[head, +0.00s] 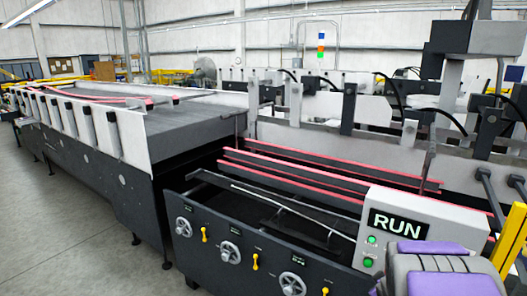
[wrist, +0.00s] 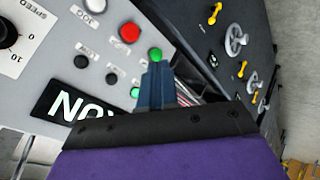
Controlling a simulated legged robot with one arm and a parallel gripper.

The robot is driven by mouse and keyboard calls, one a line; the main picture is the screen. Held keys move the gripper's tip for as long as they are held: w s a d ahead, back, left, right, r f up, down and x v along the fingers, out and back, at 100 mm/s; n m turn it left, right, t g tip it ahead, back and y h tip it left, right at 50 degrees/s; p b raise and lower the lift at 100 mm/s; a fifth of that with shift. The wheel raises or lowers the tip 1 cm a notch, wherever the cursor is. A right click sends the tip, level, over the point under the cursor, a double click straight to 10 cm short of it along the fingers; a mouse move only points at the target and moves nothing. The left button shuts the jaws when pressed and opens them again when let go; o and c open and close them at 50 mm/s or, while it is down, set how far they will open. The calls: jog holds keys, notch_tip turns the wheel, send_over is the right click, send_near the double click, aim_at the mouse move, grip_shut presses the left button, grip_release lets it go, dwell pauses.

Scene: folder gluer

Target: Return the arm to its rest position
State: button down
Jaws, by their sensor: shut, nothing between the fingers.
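My gripper (wrist: 158,72) shows in the wrist view with its blue-grey fingers together and nothing between them. Its tips point toward the control panel (wrist: 75,60), close to a green button (wrist: 155,54) in the picture. I cannot tell whether they touch it. In the head view, purple and grey parts of my arm (head: 430,270) are at the lower right, in front of the control box (head: 425,215). The fingertips cannot be made out there.
The panel has a red button (wrist: 129,33), a speed knob (wrist: 6,35) and a display (head: 397,223) reading RUN. The folder gluer's dark side (head: 250,255) carries handwheels and yellow levers. A yellow post (head: 510,245) stands at the right. Open floor (head: 60,230) lies at the left.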

jog(key=s+a+r+m+g+y, duration=0.1)
jog(key=s+a, duration=0.5)
jog(key=s, duration=0.7)
jog(key=s+a+r+m+g+y, duration=0.1)
jog(key=s+a+r+m+g, duration=0.2)
jog(key=s, duration=1)
jog(key=s+a+r+m+g+y, duration=0.1)
jog(key=s+a+r+g, duration=0.2)
jog(key=s+a+g, duration=0.3)
jog(key=s+a, duration=0.5)
jog(key=s, duration=0.2)
jog(key=shift+a+r+m+g, duration=0.2)
jog(key=shift+r+m+g, duration=0.1)
jog(key=shift+m+g, duration=0.1)
